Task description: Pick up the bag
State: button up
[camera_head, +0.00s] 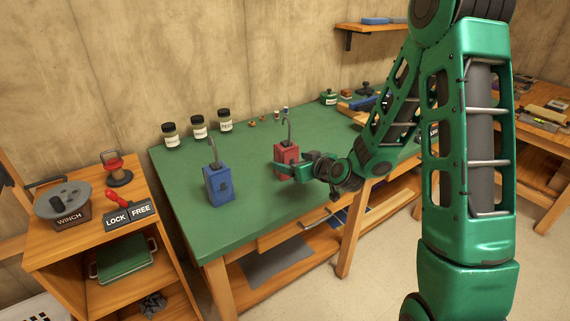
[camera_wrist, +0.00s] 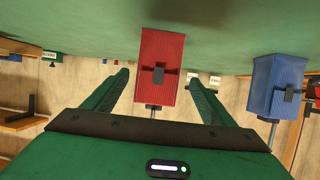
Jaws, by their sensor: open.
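A red bag (camera_head: 290,153), box-shaped with a dark hooked handle rising from its top, stands upright on the green workbench top (camera_head: 257,203). A similar blue bag (camera_head: 218,187) with a hooked handle stands to its left, nearer the bench's front left. My gripper (camera_head: 281,170) is open at the red bag, and one finger crosses in front of its lower part. In the wrist view, which looks upside down, the red bag (camera_wrist: 160,65) shows between the two spread fingers, with visible space on both sides. The blue bag (camera_wrist: 275,85) is outside them at the right.
Several labelled jars (camera_head: 198,127) stand along the bench's back edge near the wall. A winch (camera_head: 65,203) and a LOCK/FREE lever (camera_head: 128,208) sit on a wooden cabinet at left. Bench top between the blue bag and the front edge is clear.

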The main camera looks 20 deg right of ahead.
jog(key=shift+x, duration=2.8)
jog(key=shift+w+d+r, duration=0.1)
jog(key=shift+d+r, duration=0.05)
jog(key=c, duration=1.3)
